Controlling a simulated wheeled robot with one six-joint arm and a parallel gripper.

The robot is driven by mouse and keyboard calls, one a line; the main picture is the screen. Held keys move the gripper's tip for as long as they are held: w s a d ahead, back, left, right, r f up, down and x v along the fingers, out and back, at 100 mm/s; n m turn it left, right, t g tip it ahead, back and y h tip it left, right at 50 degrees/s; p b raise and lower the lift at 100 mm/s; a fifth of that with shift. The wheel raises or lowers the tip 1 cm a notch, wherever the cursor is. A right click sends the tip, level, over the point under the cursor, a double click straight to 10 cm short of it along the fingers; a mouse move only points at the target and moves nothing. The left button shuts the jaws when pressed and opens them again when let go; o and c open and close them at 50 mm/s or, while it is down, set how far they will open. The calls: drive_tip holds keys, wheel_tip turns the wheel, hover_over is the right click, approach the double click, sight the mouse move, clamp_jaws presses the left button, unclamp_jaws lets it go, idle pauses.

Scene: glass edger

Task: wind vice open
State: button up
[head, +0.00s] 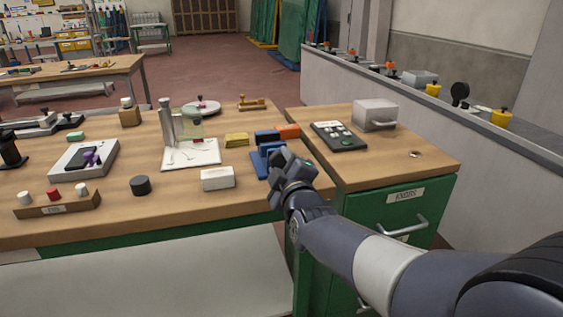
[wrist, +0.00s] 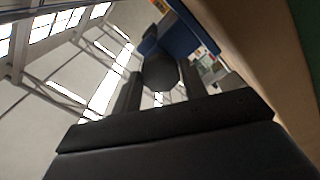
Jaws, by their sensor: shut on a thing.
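The blue vice (head: 258,162) sits at the right front part of the wooden bench, partly hidden behind my gripper. My gripper (head: 282,167) is at its near right side. In the wrist view, a dark round knob (wrist: 161,73) lies between the two fingers, and my gripper is shut on it. Blue vice body (wrist: 180,38) shows just beyond the knob. The state of the vice jaws is hidden in both views.
An orange block (head: 288,131) and yellow pads (head: 236,140) lie close to the vice. A white box (head: 217,178) stands to its left. A green drawer cabinet (head: 385,210) adjoins on the right, with a dark keypad (head: 338,136) and grey box (head: 374,114) on top.

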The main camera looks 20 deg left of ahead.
drive_tip(key=n+p, duration=0.1)
drive_tip(key=n, duration=0.3)
drive_tip(key=shift+f+n, duration=0.1)
drive_tip(key=shift+n, duration=0.2)
drive_tip(key=shift+n+p, duration=0.3)
drive_tip(key=shift+n, duration=1.9)
drive_tip(key=o, duration=1)
drive_tip(key=v, duration=1.1)
drive_tip(key=shift+a, duration=0.1)
drive_tip(key=shift+w, duration=0.1)
